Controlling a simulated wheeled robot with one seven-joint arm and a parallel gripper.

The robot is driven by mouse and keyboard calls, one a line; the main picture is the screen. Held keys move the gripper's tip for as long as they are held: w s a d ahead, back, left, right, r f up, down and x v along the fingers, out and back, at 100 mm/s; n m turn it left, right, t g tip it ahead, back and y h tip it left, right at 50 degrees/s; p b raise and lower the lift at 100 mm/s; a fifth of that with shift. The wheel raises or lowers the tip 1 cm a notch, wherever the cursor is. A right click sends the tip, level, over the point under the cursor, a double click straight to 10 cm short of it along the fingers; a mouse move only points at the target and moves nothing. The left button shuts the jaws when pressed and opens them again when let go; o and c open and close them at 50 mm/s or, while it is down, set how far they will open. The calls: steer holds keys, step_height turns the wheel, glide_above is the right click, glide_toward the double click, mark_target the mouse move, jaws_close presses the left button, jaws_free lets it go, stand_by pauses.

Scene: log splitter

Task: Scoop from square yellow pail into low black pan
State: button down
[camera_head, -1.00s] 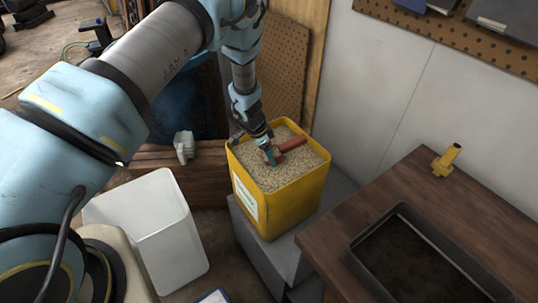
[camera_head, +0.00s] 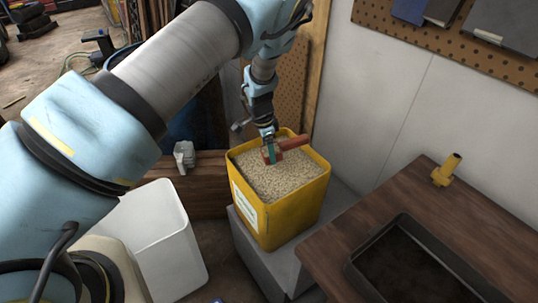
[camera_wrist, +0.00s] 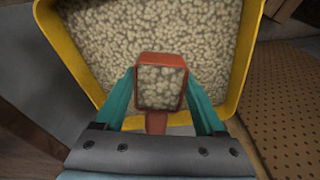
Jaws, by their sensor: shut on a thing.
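The square yellow pail (camera_head: 292,216) stands on a grey block, nearly full of pale pellets (camera_head: 283,179). It also shows in the wrist view (camera_wrist: 236,97). My gripper (camera_head: 270,155) is over the pail, with its teal fingers shut on a red-brown scoop (camera_head: 294,142). In the wrist view the scoop (camera_wrist: 163,59) lies between the fingers, and pale pellets show within its rim. I cannot tell whether its underside touches the pellets below. The low black pan (camera_head: 361,263) sits on the wooden table at the lower right, partly cut off; its visible floor looks dark.
A white bin (camera_head: 165,235) stands on the floor left of the pail. A yellow fitting (camera_head: 447,170) stands on the wooden table (camera_head: 400,204) behind the pan. The grey block (camera_head: 262,250) is beside the table. A wall rises behind the pail.

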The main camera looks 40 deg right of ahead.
steer(key=shift+t+y, duration=0.3)
steer(key=shift+y, duration=0.4)
steer(key=shift+r, duration=3.05)
